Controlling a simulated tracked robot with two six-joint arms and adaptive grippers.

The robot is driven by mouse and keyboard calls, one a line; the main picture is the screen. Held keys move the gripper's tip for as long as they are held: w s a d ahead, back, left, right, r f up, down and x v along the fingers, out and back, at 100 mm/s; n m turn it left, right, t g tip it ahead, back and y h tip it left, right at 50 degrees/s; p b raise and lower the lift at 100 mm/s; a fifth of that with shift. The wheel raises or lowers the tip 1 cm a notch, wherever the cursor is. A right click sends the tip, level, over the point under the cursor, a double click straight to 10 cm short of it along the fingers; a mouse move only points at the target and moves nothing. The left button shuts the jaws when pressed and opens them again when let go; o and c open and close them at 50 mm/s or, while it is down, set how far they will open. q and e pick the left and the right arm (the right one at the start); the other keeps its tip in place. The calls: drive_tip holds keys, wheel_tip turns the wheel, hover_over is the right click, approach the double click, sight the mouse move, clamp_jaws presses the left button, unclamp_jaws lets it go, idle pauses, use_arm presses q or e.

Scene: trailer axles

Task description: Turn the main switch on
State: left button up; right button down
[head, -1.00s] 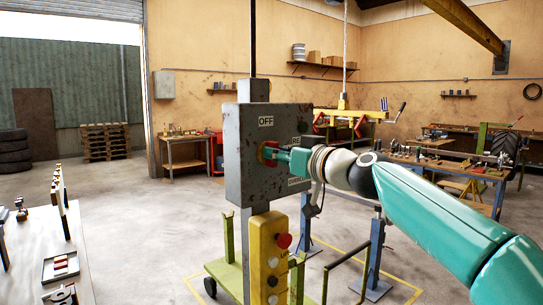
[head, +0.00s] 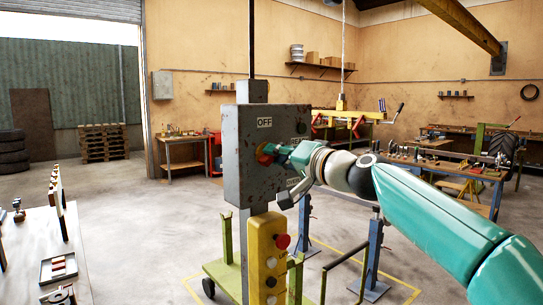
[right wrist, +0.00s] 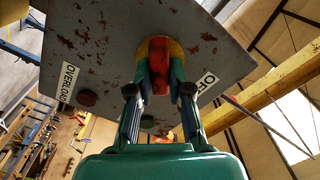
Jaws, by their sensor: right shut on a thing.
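The main switch is a red handle on a yellow plate (head: 264,158), on the front of a grey, rust-spotted switch box (head: 245,175). An OFF label (head: 265,122) sits above it. My right gripper (head: 276,152) reaches the switch from the right. In the right wrist view its two fingers (right wrist: 159,92) stand either side of the red handle (right wrist: 159,68) and are shut on it. The OFF label (right wrist: 207,82) is right of the handle there and an OVERLOAD label (right wrist: 68,82) left. My gripper partly hides the switch in the head view. My left gripper is out of view.
A yellow button post (head: 268,262) with a red button stands just below the box. A workbench (head: 45,250) with small parts is at the left. Blue stands (head: 374,255) and a hoisted yellow beam (head: 345,115) are behind my arm.

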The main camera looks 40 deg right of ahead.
drive_tip(key=shift+f+m+p, duration=0.25)
drive_tip(key=shift+m+p, duration=0.05)
drive_tip(key=shift+m, duration=1.55)
drive_tip(key=shift+f+m+p, duration=0.2)
drive_tip(key=shift+m+p, duration=0.05)
drive_tip(key=shift+m, duration=1.6)
drive_tip(key=shift+w, duration=0.1)
drive_tip(key=c, duration=1.1)
unclamp_jaws()
drive_tip(key=shift+d+r, duration=0.1)
drive_tip(key=shift+d, duration=0.05)
drive_tip(key=shift+r, duration=0.1)
drive_tip(key=s, duration=0.8)
drive_tip(key=s+d, duration=0.1)
drive_tip(key=s, duration=0.3)
